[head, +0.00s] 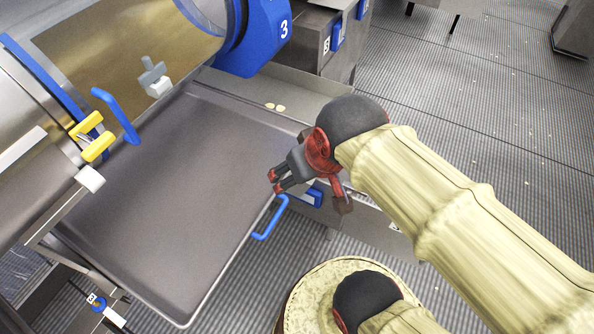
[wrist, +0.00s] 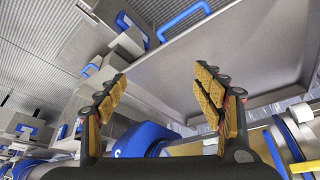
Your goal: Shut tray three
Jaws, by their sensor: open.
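The wide grey metal tray (head: 180,180) is pulled out beneath the drum, whose blue ring carries a white 3 (head: 284,28). The tray looks flat and empty and also shows in the wrist view (wrist: 250,50). Its blue handle (head: 276,219) is on its right edge, and it shows at the top of the wrist view (wrist: 183,20). My gripper (head: 273,182) is open and empty, just above the tray's right edge and a little beyond the handle, apart from it. Its two padded fingers frame the tray in the wrist view (wrist: 163,85).
Small pale bits (head: 275,107) lie on a ledge behind the tray. Ribbed floor (head: 480,100) is open at right.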

